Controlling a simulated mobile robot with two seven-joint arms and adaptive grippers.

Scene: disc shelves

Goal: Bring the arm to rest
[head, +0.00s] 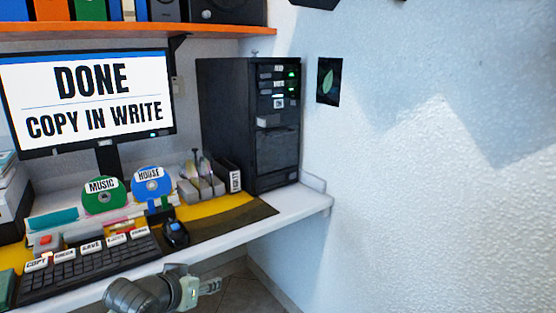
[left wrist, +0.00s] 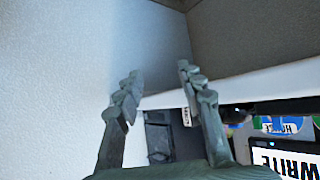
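My left gripper (head: 210,286) is in front of the desk's front edge, low in the head view, with nothing seen in it. In the left wrist view its two fingers (left wrist: 158,76) stand apart with nothing between them. My right gripper is in neither view.
The white desk (head: 312,203) holds a monitor (head: 85,100) reading "DONE COPY IN WRITE", a black tower (head: 222,115), a keyboard (head: 85,272), a mouse (head: 175,233), and the green MUSIC (head: 103,200) and blue HOUSE (head: 152,190) discs. Bare wall (head: 440,180) is at right.

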